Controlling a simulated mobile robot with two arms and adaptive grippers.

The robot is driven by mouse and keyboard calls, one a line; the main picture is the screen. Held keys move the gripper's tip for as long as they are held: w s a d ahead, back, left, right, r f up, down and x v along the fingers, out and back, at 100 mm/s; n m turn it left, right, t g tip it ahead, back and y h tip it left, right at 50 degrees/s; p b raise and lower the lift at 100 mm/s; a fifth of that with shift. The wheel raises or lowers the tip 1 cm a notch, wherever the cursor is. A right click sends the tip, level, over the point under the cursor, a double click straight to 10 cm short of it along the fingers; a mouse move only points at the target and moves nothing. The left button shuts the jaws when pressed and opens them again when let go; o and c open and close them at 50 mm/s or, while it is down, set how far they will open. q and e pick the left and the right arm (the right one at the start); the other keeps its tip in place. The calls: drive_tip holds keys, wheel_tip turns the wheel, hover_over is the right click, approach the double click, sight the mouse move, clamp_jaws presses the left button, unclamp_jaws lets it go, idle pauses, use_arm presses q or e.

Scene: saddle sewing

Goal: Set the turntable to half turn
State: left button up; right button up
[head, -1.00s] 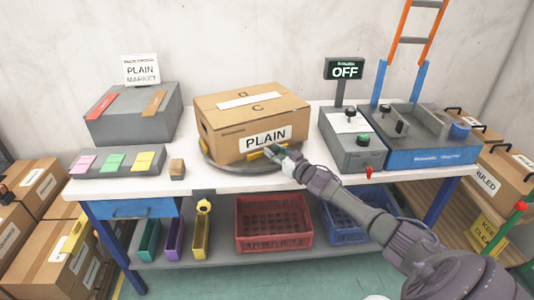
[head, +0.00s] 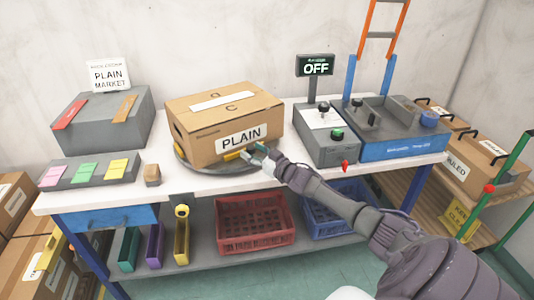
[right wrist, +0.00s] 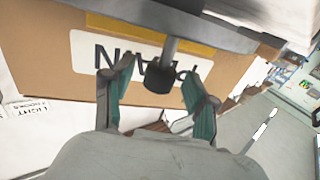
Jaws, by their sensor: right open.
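The turntable (head: 203,167) is a grey round disc on the white table, largely hidden under a cardboard box (head: 222,116) labelled PLAIN. A yellow strip (head: 233,155) shows at its front edge. My right gripper (head: 258,154) is at the front right of the disc, by the box's label. In the right wrist view the label is upside down, and a grey post with a dark knob (right wrist: 160,76) stands between the open fingers (right wrist: 158,88) of my right gripper. Whether the fingers touch the knob cannot be told. My left gripper is out of view.
A sign (head: 317,66) reading OFF stands behind a grey control box (head: 327,148). A blue-fronted fixture (head: 400,146) is right of it. A grey block (head: 103,121) and colored cards (head: 85,171) lie left. Red (head: 255,222) and blue crates (head: 333,207) sit on the lower shelf.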

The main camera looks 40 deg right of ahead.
drive_tip(key=s, duration=1)
drive_tip(key=shift+s+d, duration=0.35)
drive_tip(key=shift+s, duration=0.05)
